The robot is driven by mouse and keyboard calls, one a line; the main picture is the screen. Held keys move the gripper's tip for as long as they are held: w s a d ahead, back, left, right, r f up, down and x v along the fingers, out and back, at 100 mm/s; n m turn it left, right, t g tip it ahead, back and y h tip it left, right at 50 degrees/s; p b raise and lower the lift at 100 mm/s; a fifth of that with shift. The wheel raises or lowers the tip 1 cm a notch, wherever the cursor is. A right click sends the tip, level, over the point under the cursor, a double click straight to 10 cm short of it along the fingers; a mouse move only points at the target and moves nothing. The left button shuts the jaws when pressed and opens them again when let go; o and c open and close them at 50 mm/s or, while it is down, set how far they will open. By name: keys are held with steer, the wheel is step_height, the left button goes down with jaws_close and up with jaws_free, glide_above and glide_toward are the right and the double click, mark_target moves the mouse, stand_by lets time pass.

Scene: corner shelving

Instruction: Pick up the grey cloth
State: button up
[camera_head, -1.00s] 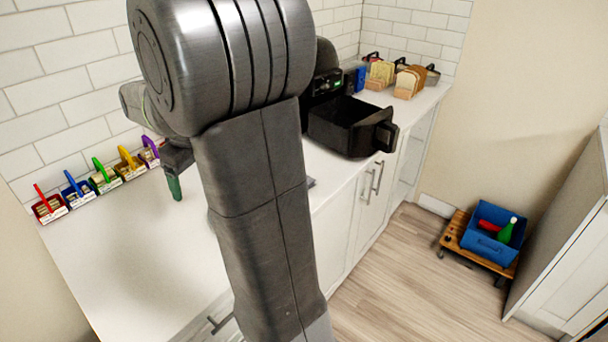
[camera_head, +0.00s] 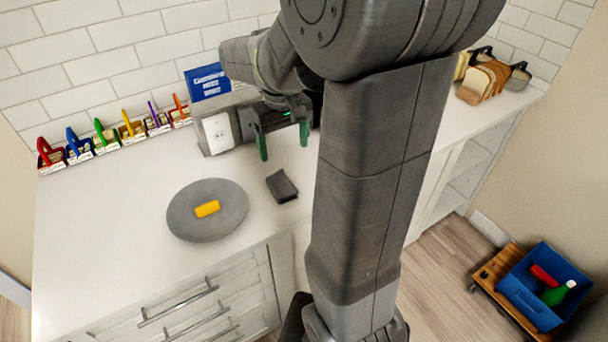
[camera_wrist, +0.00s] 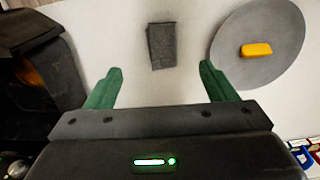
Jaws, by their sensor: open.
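The grey cloth (camera_head: 282,187) is a small dark grey folded piece lying flat on the white counter, just right of a round grey plate. In the wrist view the cloth (camera_wrist: 161,46) lies ahead of my gripper, between the lines of the two fingers and apart from them. My gripper (camera_head: 284,143) has green fingers that are spread, with nothing between them. It is above the counter, behind the cloth in the head view. The fingers also show in the wrist view (camera_wrist: 158,82).
The grey plate (camera_head: 181,217) with a yellow block (camera_head: 207,208) sits close beside the cloth. Several small coloured bins (camera_head: 133,130) line the wall. A blue crate (camera_head: 545,287) is on a wooden dolly. The counter's left part is clear.

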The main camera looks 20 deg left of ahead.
glide_above(283, 183)
steer(key=d, duration=0.1)
steer(key=f, duration=0.8)
steer(key=shift+s+f, duration=0.2)
steer(key=shift+s, duration=0.2)
steer(key=f, duration=0.2)
steer(key=a+f+p, duration=0.1)
steer(key=f, duration=0.1)
steer(key=shift+w, duration=0.35)
steer(key=shift+d+f, duration=0.1)
steer(key=shift+f, duration=0.55)
steer(key=c, duration=1.1)
